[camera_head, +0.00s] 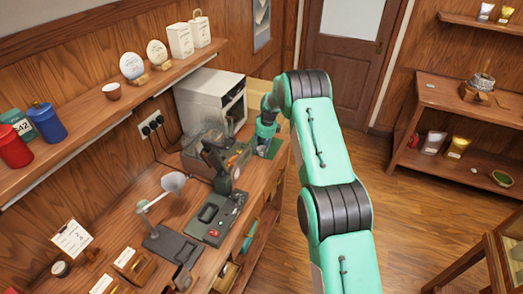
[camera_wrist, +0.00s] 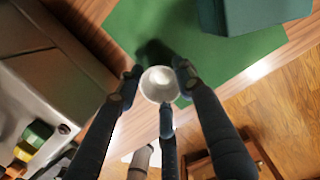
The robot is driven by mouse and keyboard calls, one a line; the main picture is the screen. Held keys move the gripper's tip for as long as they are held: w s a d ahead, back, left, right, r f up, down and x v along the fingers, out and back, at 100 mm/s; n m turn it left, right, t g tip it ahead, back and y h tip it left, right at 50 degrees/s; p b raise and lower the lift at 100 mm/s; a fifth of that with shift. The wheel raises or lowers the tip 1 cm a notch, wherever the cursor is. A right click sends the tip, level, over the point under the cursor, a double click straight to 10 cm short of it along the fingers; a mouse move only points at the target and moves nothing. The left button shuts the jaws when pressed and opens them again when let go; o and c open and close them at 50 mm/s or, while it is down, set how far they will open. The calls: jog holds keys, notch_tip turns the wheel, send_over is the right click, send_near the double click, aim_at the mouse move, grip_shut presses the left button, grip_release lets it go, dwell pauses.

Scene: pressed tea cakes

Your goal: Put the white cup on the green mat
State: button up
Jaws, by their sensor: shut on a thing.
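The white cup (camera_wrist: 160,84) shows in the wrist view, seen from above, with its round opening toward the camera. My gripper (camera_wrist: 157,78) is shut on it, with dark fingers around its sides. The green mat (camera_wrist: 215,50) lies below and beyond the cup, and a dark shadow falls on it by the fingers. The cup appears at the mat's near edge; I cannot tell its height above the surface. In the head view, part of the green mat (camera_head: 273,149) shows beside my gripper at the counter's far end.
A dark teal boxy thing (camera_wrist: 255,12) is at the mat's far side in the wrist view. A white boxy appliance (camera_head: 205,95) stands left of the mat. A dark machine (camera_head: 222,160) and a grey-green case (camera_head: 212,217) stand nearer on the counter.

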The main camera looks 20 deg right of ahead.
jog(key=o, duration=1.1)
jog(key=shift+f, duration=0.1)
jog(key=r, duration=0.4)
jog(key=s+d+r, duration=0.1)
jog(key=r, duration=0.7)
jog(key=shift+s+d, duration=0.15)
jog(key=shift+r, duration=0.1)
